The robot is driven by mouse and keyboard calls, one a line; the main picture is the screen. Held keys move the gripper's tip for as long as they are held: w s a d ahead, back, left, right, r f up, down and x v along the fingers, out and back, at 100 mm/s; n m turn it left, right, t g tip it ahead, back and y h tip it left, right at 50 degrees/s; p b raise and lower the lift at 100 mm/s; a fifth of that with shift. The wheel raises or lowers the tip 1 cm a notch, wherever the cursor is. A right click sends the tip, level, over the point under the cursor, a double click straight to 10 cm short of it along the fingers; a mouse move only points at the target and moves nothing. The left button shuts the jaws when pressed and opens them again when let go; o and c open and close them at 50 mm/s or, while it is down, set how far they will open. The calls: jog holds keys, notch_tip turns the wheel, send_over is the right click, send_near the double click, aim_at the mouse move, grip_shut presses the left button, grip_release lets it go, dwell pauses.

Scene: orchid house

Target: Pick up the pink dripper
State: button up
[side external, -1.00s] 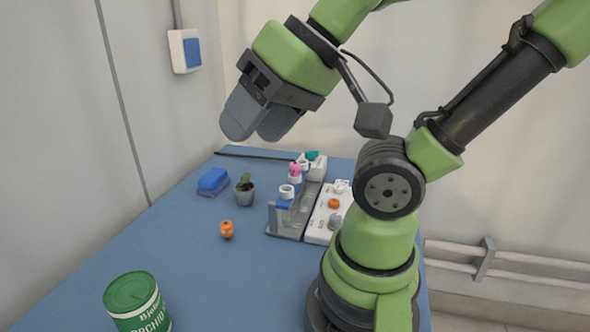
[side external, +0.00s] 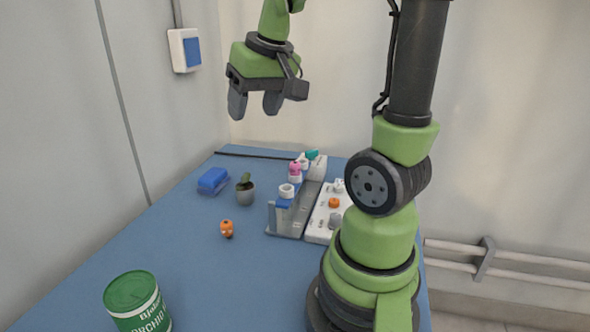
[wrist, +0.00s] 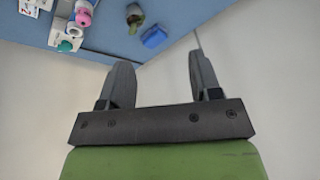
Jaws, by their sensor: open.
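The pink dripper (side external: 295,168) stands in a grey rack (side external: 287,222) on the blue table, between a white-topped item in front and a teal-topped one behind. My gripper (side external: 254,112) is open and empty, high above the far part of the table and up and to the left of the dripper in the side view. Its two fingers (wrist: 162,72) are spread apart in the wrist view with nothing between them.
An orange dripper (side external: 227,229), a potted plant (side external: 245,194) and a blue sponge-like block (side external: 213,181) stand left of the rack. A white tray (side external: 318,235) with small items adjoins it. A green can (side external: 136,301) stands at the near left. The table between is clear.

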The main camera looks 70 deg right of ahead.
jog(key=s+d+f+m+g, duration=0.25)
jog(key=d+f, duration=0.45)
jog(key=d, duration=0.6)
send_over(295, 163)
jog(key=s, duration=0.1)
jog(key=shift+n, duration=0.25)
notch_tip(295, 163, down, 4)
jog(key=shift+a, duration=0.15)
jog(key=shift+w+f, duration=0.25)
jog(key=shift+f, duration=1.3)
jog(key=shift+w+f, duration=0.2)
jog(key=shift+f, duration=1.35)
jog(key=c, duration=1)
